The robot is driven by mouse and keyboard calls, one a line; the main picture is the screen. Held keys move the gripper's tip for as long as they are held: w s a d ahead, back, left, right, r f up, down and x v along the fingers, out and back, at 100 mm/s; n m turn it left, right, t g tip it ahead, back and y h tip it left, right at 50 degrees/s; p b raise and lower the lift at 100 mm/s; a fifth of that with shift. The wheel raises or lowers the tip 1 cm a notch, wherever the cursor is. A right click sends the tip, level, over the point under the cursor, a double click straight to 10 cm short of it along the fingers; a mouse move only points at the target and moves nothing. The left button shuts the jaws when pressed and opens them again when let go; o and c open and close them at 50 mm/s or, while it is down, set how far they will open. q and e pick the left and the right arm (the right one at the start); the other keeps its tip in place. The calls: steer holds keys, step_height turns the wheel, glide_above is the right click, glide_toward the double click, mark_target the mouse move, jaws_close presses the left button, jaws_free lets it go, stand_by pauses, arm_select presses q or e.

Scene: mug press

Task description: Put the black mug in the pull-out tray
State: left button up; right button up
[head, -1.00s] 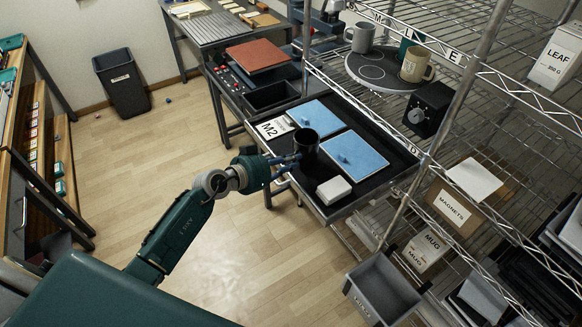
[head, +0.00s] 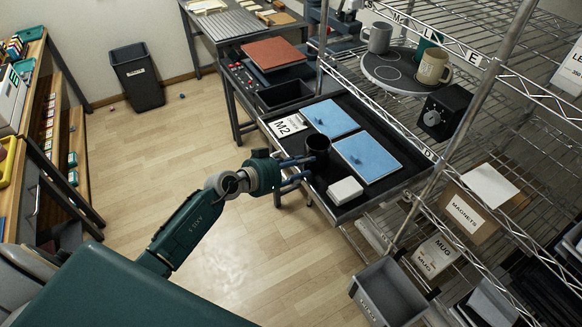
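The black mug (head: 318,146) stands upright in the dark pull-out tray (head: 413,164), near its front-left side and close to the blue pads. My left gripper (head: 311,167) reaches in from the left, just in front of the mug. Its two fingers are spread apart, with the tips close to the mug's near side. I cannot tell whether they touch it. My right gripper is not in view.
The tray also holds two blue pads (head: 368,157), a white block (head: 344,191) and an M2 card (head: 286,126). A wire shelf with mugs (head: 433,67) on a round plate stands right. A grey bin (head: 389,295) sits below.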

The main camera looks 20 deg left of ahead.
arm_select(q)
steer(key=v, duration=1.1)
steer(key=shift+s, duration=0.35)
steer(key=shift+a+r, duration=0.1)
steer(key=shift+r, duration=0.05)
steer(key=s+a+f+n+y, duration=0.15)
steer(key=s+f, duration=0.25)
steer(key=f, duration=0.6)
steer(key=s+a+f+n+g+y, duration=0.1)
steer(key=s+f+y, duration=0.15)
steer(key=f, duration=0.75)
steer(key=s+a+f+n+y, duration=0.15)
steer(key=s+f, duration=0.25)
steer(key=f, duration=0.6)
steer(key=s+d+f+g, duration=0.2)
steer(key=s+f, duration=0.4)
steer(key=s, duration=0.5)
steer(key=s+d+f+g, duration=0.2)
steer(key=s+f+g, duration=0.2)
steer(key=s+f, duration=0.3)
steer(key=s+d+f+m+g, duration=0.1)
steer(key=s+d+f+g, duration=0.2)
steer(key=s, duration=1.4)
step_height(320, 180, down, 4)
steer(key=shift+s+f+g+y, duration=0.1)
steer(key=shift+s+g+y, duration=0.1)
steer(key=shift+g+y, duration=0.3)
steer(key=shift+f, duration=0.1)
